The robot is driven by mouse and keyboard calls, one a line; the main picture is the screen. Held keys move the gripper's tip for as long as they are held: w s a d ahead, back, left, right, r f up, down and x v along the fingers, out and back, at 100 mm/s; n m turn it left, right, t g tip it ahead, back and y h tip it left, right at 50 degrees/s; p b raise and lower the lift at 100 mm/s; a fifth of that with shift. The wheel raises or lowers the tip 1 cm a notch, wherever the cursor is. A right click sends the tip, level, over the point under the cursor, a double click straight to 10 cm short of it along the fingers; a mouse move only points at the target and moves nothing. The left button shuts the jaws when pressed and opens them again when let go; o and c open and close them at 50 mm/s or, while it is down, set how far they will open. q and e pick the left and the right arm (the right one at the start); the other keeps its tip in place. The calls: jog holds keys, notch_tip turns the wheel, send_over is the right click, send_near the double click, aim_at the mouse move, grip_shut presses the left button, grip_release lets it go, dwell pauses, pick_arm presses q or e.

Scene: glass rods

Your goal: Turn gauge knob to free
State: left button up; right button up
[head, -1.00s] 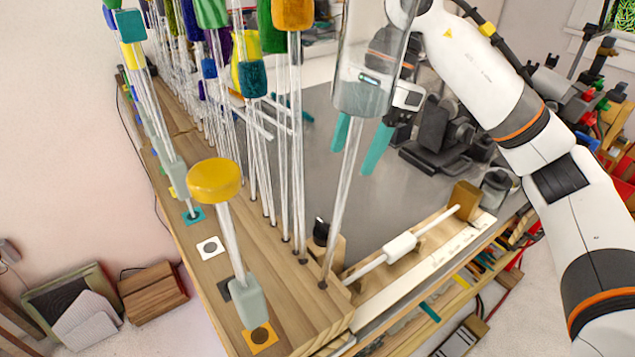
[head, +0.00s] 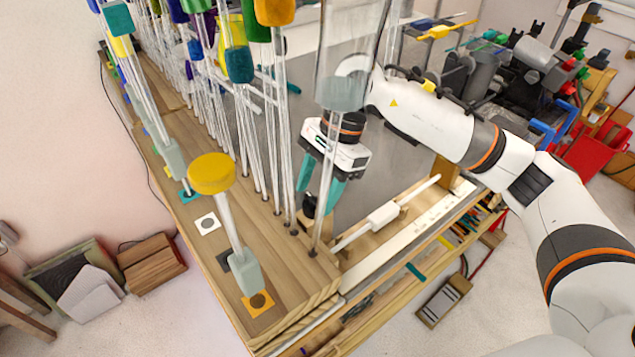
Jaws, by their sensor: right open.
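The gauge (head: 384,216) is a wooden fixture with a white slider on a clear rod, along the front right edge of the bench. A small black knob (head: 309,207) stands at its left end. My right gripper (head: 315,200) has teal fingers pointing down, open, close around or just above the knob. Whether the fingers touch it I cannot tell. A clear glass rod (head: 325,195) stands in front and partly covers the gripper. The knob's marking is too small to read. My left gripper is not in view.
Several upright glass rods with coloured caps (head: 274,12) crowd the bench to the left of the gripper. A yellow-capped rod (head: 211,173) stands at the front. A wooden block (head: 447,172) closes the gauge's right end. The grey bench top (head: 375,165) behind the gauge is partly clear.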

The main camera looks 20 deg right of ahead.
jog(key=shift+c, duration=0.5)
jog(key=c, duration=0.9)
jog(key=shift+o, duration=0.2)
jog(key=shift+f+m+t+b, duration=0.15)
jog(key=shift+m+t+b, duration=0.25)
jog(key=shift+b, duration=0.6)
jog(key=m+t+b, duration=0.1)
jog(key=m+b, duration=0.1)
jog(key=b, duration=0.1)
jog(key=m+t+b, duration=0.1)
jog(key=m+b, duration=0.4)
jog(key=b, duration=0.1)
jog(key=shift+s+m+t, duration=0.35)
jog(key=shift+m+t, duration=0.05)
pick_arm(q)
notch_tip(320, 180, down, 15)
jog(key=b, duration=0.4)
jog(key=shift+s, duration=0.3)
pick_arm(e)
jog(key=m, duration=0.2)
jog(key=m+t+h, duration=0.1)
jog(key=m, duration=0.1)
jog(key=shift+s+a+r+m, duration=0.15)
jog(key=shift+s+r+m, duration=0.05)
jog(key=shift+m, duration=0.2)
jog(key=o, duration=1)
jog(key=shift+c, duration=0.2)
